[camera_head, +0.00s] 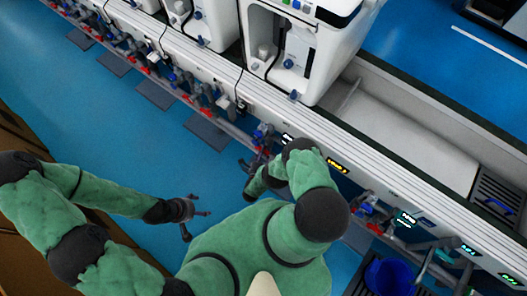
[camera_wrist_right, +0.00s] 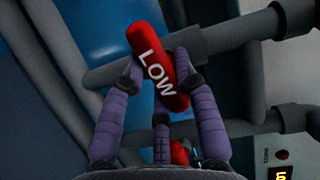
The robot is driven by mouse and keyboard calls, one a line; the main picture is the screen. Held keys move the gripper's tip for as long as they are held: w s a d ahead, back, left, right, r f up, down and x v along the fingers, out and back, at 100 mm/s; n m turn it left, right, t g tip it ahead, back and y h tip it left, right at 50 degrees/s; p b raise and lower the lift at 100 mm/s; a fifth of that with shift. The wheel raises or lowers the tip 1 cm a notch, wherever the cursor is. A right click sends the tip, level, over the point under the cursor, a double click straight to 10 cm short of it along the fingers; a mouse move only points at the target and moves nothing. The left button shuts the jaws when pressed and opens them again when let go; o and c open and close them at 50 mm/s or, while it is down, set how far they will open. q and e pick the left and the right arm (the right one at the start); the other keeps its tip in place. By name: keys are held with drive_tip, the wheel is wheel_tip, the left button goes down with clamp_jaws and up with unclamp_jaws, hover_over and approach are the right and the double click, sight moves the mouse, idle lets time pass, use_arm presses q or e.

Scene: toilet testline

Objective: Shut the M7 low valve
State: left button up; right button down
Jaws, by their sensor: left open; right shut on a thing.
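A red valve handle marked LOW (camera_wrist_right: 152,52) fills the middle of the right wrist view, lying slanted across a grey pipe. My right gripper (camera_wrist_right: 160,78) is shut on this handle, with purple fingers on both sides of it and one below. In the head view my right arm reaches to the pipe row under the bench, and its gripper is mostly hidden. My left gripper (camera_head: 190,209) is open and empty over the blue floor, away from the valves. No M7 label is readable.
Grey pipes (camera_wrist_right: 225,38) run close around the handle, with another red part (camera_wrist_right: 180,152) below my fingers. A lit yellow display (camera_head: 337,164) sits on the bench front. White toilet units (camera_head: 305,45) stand on the bench. A blue bucket (camera_head: 390,277) is at lower right.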

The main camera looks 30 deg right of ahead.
drive_tip(key=shift+f+m+t+h, duration=0.1)
drive_tip(key=shift+m+t+h, duration=0.2)
drive_tip(key=shift+m, duration=0.5)
drive_tip(key=c, duration=0.9)
unclamp_jaws()
drive_tip(key=shift+w, duration=0.1)
drive_tip(key=shift+c, duration=0.2)
drive_tip(key=v, duration=1.2)
